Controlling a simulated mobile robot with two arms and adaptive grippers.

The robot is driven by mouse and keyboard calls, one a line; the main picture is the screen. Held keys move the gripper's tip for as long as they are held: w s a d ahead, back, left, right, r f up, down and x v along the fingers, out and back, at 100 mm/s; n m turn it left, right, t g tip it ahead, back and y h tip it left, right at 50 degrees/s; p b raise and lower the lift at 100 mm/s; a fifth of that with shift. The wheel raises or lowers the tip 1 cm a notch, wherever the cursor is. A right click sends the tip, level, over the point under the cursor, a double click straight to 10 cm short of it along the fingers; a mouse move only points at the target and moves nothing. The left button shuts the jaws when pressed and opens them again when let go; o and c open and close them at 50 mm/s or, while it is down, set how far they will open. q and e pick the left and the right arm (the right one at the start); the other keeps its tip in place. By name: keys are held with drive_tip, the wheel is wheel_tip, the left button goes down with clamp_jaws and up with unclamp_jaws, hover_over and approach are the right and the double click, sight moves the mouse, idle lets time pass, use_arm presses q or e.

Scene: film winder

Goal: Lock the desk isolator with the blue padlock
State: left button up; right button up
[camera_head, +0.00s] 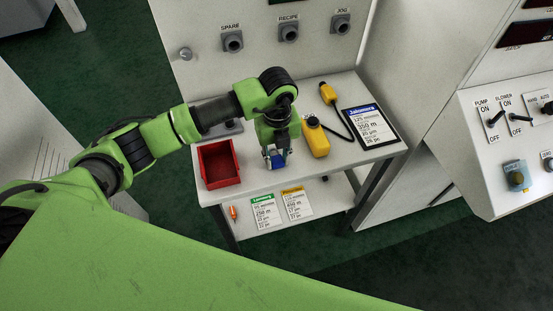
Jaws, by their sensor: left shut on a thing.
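My left gripper (273,152) points down over the white bench, between the red bin and the yellow device. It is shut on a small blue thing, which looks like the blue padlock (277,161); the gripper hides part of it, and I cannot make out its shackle. On the sloping control desk at the right, a grey-blue box with a yellowish knob (516,178) may be the desk isolator; its label is too small to read. The gripper is far to the left of it. My right gripper is not in view.
The white bench (341,150) holds a red bin (219,163), a yellow handheld device (316,137) with a cable, and a dark-framed tablet (370,126). Cards and an orange-handled tool (233,213) lie on the lower shelf.

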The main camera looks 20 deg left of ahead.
use_arm(q)
drive_tip(key=shift+r, duration=0.1)
drive_tip(key=shift+r+b, duration=0.5)
drive_tip(key=shift+b, duration=0.05)
drive_tip(key=s+d+r+b, duration=0.2)
drive_tip(key=d+r+b, duration=0.3)
drive_tip(key=d+r, duration=0.7)
drive_tip(key=shift+s+d+b, duration=0.35)
drive_tip(key=shift+d, duration=0.55)
drive_tip(key=shift+o, duration=1)
drive_tip(key=shift+c, duration=1)
